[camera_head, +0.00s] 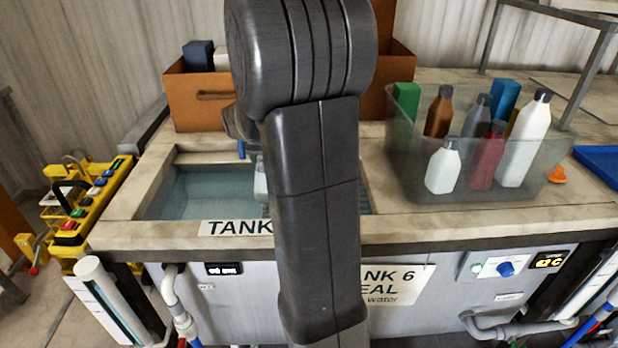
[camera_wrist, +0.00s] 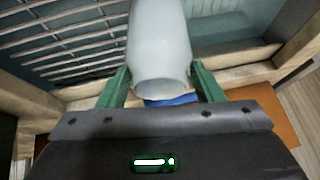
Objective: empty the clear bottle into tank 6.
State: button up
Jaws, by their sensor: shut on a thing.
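My gripper (camera_wrist: 160,84) has its two green fingers on either side of a pale, translucent bottle (camera_wrist: 158,45) in the wrist view and is shut on it. The bottle's wide end is nearest the wrist camera, and its far end runs out of the top of the picture. Tank 6 (camera_head: 120,234) is an open tank in the bench, with blue-green water (camera_head: 205,192) in it. Its front sign (camera_head: 400,284) reads "NK 6", partly covered by my arm.
A translucent bin (camera_head: 400,178) with several bottles stands on the bench right of the tank. Brown boxes (camera_head: 195,100) stand behind the tank. A yellow rack (camera_head: 92,205) with coloured buttons is at the left. A blue tray (camera_head: 600,158) lies at the right edge.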

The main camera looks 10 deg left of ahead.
jog(key=shift+w+d+m+y+b, duration=0.15)
jog(key=shift+d+y+b, duration=0.3)
jog(key=shift+b, duration=0.2)
jog(key=shift+w+d+m+y+b, duration=0.15)
jog(key=shift+d+y+b, duration=0.2)
jog(key=shift+d+b, duration=0.2)
jog(key=d+y+b, duration=0.1)
jog(key=y+b, duration=0.1)
jog(key=b, duration=0.1)
jog(key=d+f+m+y+b, duration=0.1)
jog(key=y+b, duration=0.1)
jog(key=b, duration=0.2)
jog(key=d+f+y+b, duration=0.1)
jog(key=d+y+b, duration=0.1)
jog(key=b, duration=0.2)
jog(key=shift+w+f+m+g, duration=0.1)
jog(key=shift+w+m+g, duration=0.2)
jog(key=shift+w+m, duration=0.1)
jog(key=shift+f+y+b, duration=0.15)
jog(key=shift+y+b, duration=0.15)
jog(key=shift+b, duration=0.35)
